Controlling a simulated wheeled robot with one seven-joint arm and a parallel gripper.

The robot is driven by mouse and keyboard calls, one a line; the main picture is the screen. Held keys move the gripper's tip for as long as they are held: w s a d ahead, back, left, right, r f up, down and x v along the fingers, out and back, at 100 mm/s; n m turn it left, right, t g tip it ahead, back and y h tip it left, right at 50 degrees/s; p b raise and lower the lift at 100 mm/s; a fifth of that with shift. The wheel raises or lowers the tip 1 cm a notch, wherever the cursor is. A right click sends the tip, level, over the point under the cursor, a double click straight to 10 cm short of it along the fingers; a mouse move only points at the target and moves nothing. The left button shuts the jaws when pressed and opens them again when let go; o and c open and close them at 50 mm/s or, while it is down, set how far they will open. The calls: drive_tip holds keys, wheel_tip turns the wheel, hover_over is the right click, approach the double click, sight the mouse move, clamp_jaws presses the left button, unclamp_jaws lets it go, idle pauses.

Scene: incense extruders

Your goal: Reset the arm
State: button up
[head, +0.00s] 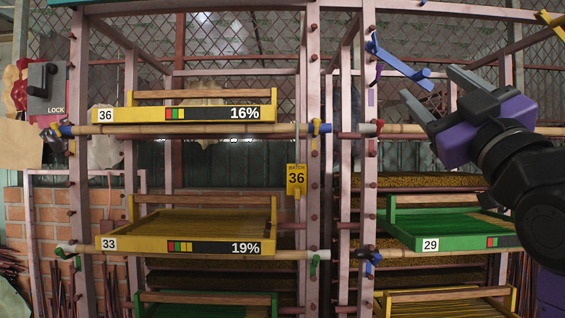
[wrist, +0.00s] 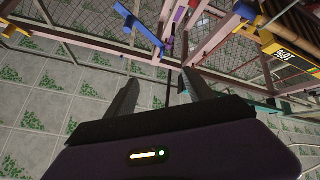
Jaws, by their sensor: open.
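My gripper (head: 435,95) is at the upper right in the head view, with a black and purple body and two grey fingers. The fingers are spread apart with nothing between them. They point left toward the rack, close to a blue bracket (head: 400,62) on a rack post. I cannot tell whether they touch it. In the wrist view, my gripper (wrist: 160,95) shows two dark fingers apart and empty, with a blue bracket (wrist: 135,25) beyond them.
A pink rack (head: 313,120) holds yellow tray 36 (head: 190,114), yellow tray 33 (head: 185,243) and green tray 29 (head: 450,240). A yellow batch tag (head: 297,180) hangs on the middle post. A LOCK switch box (head: 47,88) is at the far left. Tiled floor (wrist: 50,110) shows in the wrist view.

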drive_tip(key=s+f+m+g+h, duration=0.15)
drive_tip(key=s+f+m, duration=0.3)
drive_tip(key=f, duration=1.35)
drive_tip(key=s+f+m+h, duration=0.3)
drive_tip(key=s+f+m, duration=0.15)
drive_tip(key=f, duration=1.35)
drive_tip(key=s+a+f+g, duration=0.1)
drive_tip(key=s+f+g, duration=0.3)
drive_tip(key=s+f, duration=0.9)
drive_tip(key=s+a+f+g+y, duration=0.1)
drive_tip(key=s+f+g, duration=0.4)
drive_tip(key=s+f, duration=0.8)
drive_tip(key=s+a, duration=0.1)
drive_tip(key=s, duration=0.6)
drive_tip(key=shift+s+f, duration=0.25)
drive_tip(key=shift+f, duration=0.15)
